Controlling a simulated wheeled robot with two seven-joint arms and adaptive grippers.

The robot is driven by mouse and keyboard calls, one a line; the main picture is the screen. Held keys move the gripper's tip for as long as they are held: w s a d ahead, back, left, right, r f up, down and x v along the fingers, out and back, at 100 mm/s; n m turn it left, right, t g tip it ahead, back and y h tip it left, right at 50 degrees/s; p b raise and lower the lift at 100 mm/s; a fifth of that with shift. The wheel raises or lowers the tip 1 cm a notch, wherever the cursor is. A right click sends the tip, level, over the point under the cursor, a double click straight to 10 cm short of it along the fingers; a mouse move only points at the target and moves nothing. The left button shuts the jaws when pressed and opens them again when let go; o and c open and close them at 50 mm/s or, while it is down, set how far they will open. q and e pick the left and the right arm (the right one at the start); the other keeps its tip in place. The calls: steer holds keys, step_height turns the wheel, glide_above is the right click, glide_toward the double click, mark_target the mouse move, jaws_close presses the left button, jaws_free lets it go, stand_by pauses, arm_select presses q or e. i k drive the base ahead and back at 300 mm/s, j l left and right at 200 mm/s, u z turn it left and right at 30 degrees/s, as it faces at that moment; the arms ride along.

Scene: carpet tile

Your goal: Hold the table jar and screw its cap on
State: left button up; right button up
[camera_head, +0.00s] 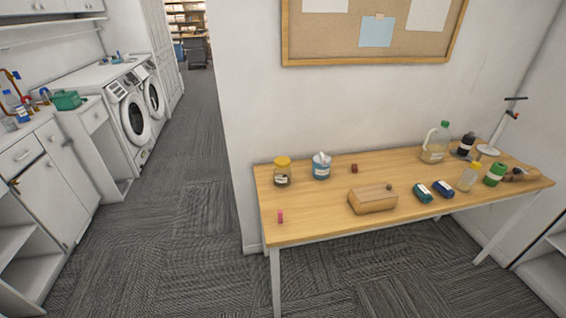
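A small jar (282,176) with a yellow top and a pale label stands upright near the left end of the wooden table (330,224). I cannot tell whether the yellow top is a separate cap. A small dark red piece (354,168), perhaps a cap, lies near the table's back edge. A small pink piece (280,216) is near the front left corner. Neither of my grippers shows in the head view, so nothing is seen held or touched.
A blue tub (321,167) stands right of the jar. A tan box (372,199) and two small dark packs (423,193) (443,189) lie mid-table. A large jug (435,143) and several bottles crowd the right end. The table's front left is mostly clear. Washing machines (127,95) stand far left.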

mark_target(282, 177)
steer(key=i+j+z, duration=0.2)
steer(key=j, duration=0.3)
steer(key=i+j+z, duration=0.25)
steer(key=j, duration=0.25)
steer(key=i+j+z, duration=0.2)
steer(key=j, duration=0.35)
steer(key=j+z, duration=0.25)
steer(key=j, duration=0.3)
steer(key=i+j+z, duration=0.2)
steer(key=j, duration=0.4)
steer(key=k, duration=0.1)
